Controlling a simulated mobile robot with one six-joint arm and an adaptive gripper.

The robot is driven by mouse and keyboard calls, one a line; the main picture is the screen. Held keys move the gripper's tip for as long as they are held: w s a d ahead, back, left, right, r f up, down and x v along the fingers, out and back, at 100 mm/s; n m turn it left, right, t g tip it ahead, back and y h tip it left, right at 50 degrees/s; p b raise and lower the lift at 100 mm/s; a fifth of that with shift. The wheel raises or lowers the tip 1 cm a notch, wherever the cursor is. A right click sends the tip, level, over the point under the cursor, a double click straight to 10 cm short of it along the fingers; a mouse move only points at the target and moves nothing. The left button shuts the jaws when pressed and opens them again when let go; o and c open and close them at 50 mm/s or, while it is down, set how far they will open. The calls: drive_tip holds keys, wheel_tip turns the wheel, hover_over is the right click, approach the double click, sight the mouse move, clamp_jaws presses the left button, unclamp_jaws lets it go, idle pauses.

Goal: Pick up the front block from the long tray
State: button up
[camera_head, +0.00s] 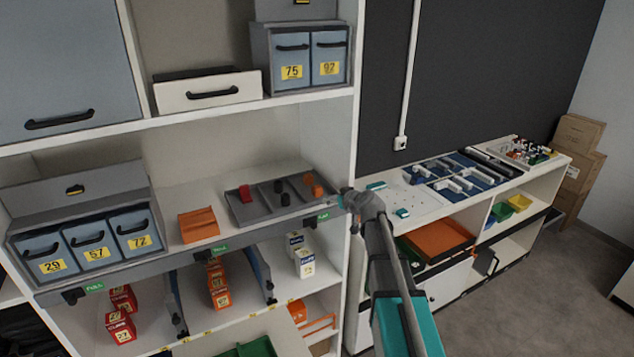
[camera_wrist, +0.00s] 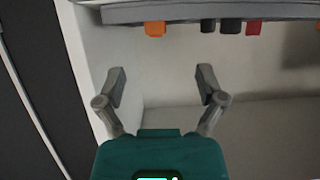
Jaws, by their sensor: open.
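The long grey tray (camera_head: 262,215) lies on the middle shelf of the rack and has several compartments. In it are a red block (camera_head: 245,193) at the left, two black blocks, one behind (camera_head: 279,186) and one in front (camera_head: 285,199), and an orange block (camera_head: 313,184) at the right. The wrist view shows the tray edge (camera_wrist: 200,12) inverted at the top, with the orange (camera_wrist: 155,29), black (camera_wrist: 230,26) and red (camera_wrist: 253,28) blocks. My gripper (camera_wrist: 162,82) is open and empty, apart from the tray.
An orange holder (camera_head: 198,225) and blue numbered bins (camera_head: 92,244) stand left of the tray. The rack's white upright (camera_head: 352,100) is close to my arm. The upper shelf (camera_head: 215,116) overhangs behind. A low bench (camera_head: 430,205) with parts stands to the right.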

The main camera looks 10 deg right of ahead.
sight(319, 188)
drive_tip(key=shift+w+d+r, duration=0.25)
drive_tip(key=shift+w+r, duration=0.05)
drive_tip(key=shift+r, duration=0.4)
drive_tip(key=b+x, duration=0.2)
drive_tip(key=x, duration=0.6)
drive_tip(key=shift+w+b, duration=0.1)
drive_tip(key=shift+b, duration=0.3)
drive_tip(key=shift+w+a, duration=0.1)
drive_tip(key=shift+w, duration=0.15)
drive_tip(key=shift+b+x, duration=1)
drive_tip(key=shift+x, duration=1.6)
drive_tip(key=shift+r, duration=0.1)
